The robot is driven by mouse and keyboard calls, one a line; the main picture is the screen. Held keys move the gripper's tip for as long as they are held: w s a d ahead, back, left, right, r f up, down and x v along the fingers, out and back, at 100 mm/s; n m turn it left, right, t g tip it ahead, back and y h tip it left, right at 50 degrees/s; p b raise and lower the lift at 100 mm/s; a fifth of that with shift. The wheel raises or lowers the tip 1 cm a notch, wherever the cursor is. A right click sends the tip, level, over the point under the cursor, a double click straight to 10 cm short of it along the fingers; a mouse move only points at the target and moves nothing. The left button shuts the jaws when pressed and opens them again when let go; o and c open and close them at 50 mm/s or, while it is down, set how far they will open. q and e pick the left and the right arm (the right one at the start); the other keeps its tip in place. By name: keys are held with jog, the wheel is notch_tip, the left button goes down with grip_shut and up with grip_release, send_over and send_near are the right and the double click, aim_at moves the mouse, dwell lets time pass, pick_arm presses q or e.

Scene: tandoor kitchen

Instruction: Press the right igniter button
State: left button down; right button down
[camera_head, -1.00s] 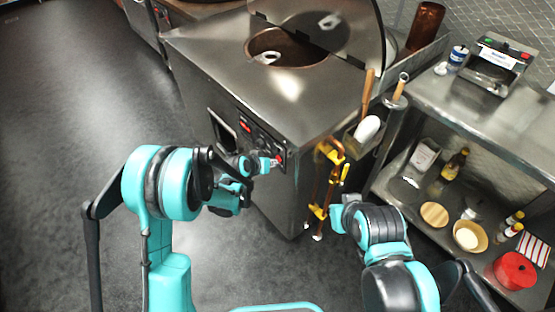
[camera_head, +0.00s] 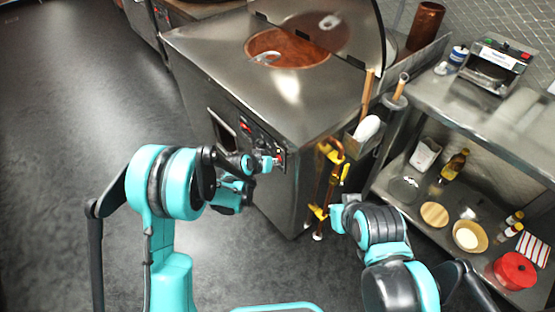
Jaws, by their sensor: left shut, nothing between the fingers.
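The steel tandoor cabinet (camera_head: 235,75) stands ahead, with a dark control panel (camera_head: 258,137) on its front face. Small red parts show on the panel; one red part (camera_head: 281,153) is at its right end. My left gripper (camera_head: 277,163) is shut and empty, with its tip at the right end of the panel. The tip covers part of the panel there, so I cannot tell whether it touches the right igniter button. My right arm's end (camera_head: 338,212) is low, near the gas pipe; its fingers are not clear.
A copper gas pipe with yellow fittings (camera_head: 325,178) runs down the cabinet's right side. A holder with wooden-handled tools (camera_head: 366,130) hangs above it. A steel shelf (camera_head: 450,105) with bottles and a red pot (camera_head: 514,271) stands right. The floor at left is clear.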

pick_arm(q)
jog(key=shift+s+a, duration=0.45)
jog(key=shift+a, duration=0.25)
jog(key=s+a, duration=0.1)
jog(key=a, duration=0.1)
jog(key=s+a, duration=0.2)
dwell(0.5)
dwell(0.7)
